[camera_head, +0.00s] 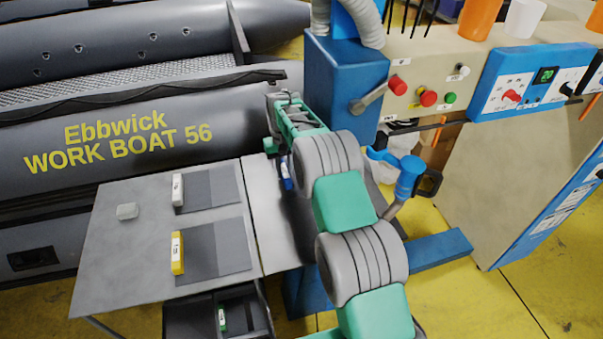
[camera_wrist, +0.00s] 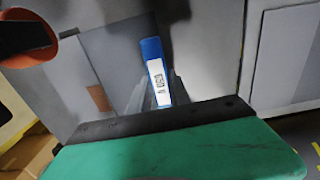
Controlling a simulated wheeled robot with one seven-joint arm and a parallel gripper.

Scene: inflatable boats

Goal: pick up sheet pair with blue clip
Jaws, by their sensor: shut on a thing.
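The blue clip (camera_head: 286,172) shows in the head view as a small blue and white piece under the end of my arm, over the grey plate beside the blue machine post. In the wrist view the blue clip (camera_wrist: 151,50) has a white label and stands between my grey fingers. My gripper (camera_wrist: 158,95) is shut on the clipped sheet pair at the clip. In the head view my arm hides most of the gripper. How much of the sheets hangs free or touches the plate I cannot tell.
A green clip (camera_head: 222,318) lies in the open drawer below. A blue-handled lever (camera_head: 410,175) stands close right of my arm.

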